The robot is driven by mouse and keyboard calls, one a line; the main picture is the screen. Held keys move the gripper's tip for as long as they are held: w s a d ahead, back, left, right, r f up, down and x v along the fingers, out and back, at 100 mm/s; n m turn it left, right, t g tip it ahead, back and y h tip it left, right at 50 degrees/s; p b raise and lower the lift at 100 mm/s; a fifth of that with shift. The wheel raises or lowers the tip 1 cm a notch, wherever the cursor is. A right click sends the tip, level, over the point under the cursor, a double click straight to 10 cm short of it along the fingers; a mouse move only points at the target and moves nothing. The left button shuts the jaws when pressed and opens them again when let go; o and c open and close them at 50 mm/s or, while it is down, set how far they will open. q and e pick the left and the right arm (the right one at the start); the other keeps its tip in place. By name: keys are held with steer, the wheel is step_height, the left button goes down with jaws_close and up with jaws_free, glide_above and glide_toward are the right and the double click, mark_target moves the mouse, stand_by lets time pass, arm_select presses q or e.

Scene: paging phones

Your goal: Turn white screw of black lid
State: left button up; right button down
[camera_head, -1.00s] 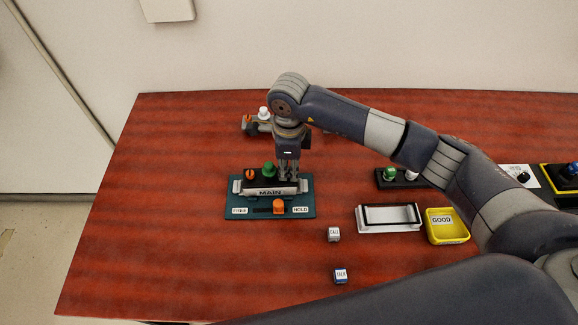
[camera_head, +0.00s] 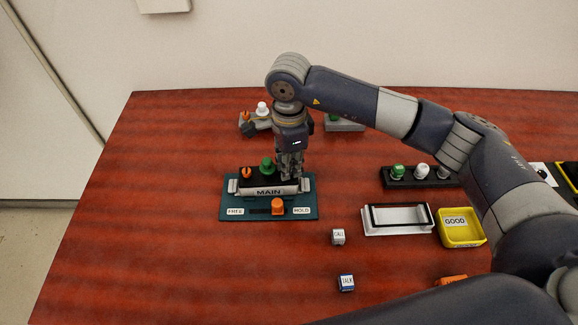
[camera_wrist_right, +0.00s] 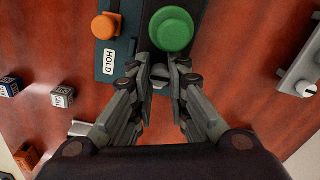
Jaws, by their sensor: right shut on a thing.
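The black lid (camera_head: 256,183) sits on the teal MAIN base (camera_head: 228,200) in the head view, with an orange screw (camera_head: 246,173) at its left and a green screw (camera_head: 267,165) in the middle. My right gripper (camera_head: 291,177) points down over the lid's right end. In the wrist view its fingers (camera_wrist_right: 160,74) are shut on the white screw (camera_wrist_right: 160,84), beside the green screw (camera_wrist_right: 172,28). The white screw is hidden behind the fingers in the head view. My left gripper is not in view.
Small cubes (camera_head: 338,237) (camera_head: 346,283), a white tray (camera_head: 372,229) and a yellow GOOD bin (camera_head: 444,238) lie to the right. A black strip with knobs (camera_head: 407,182) lies beyond. The table's left part is clear.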

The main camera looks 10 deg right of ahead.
steer(key=c, duration=1.5)
jaws_free()
step_height(320, 180, up, 12)
steer(key=shift+r, duration=0.1)
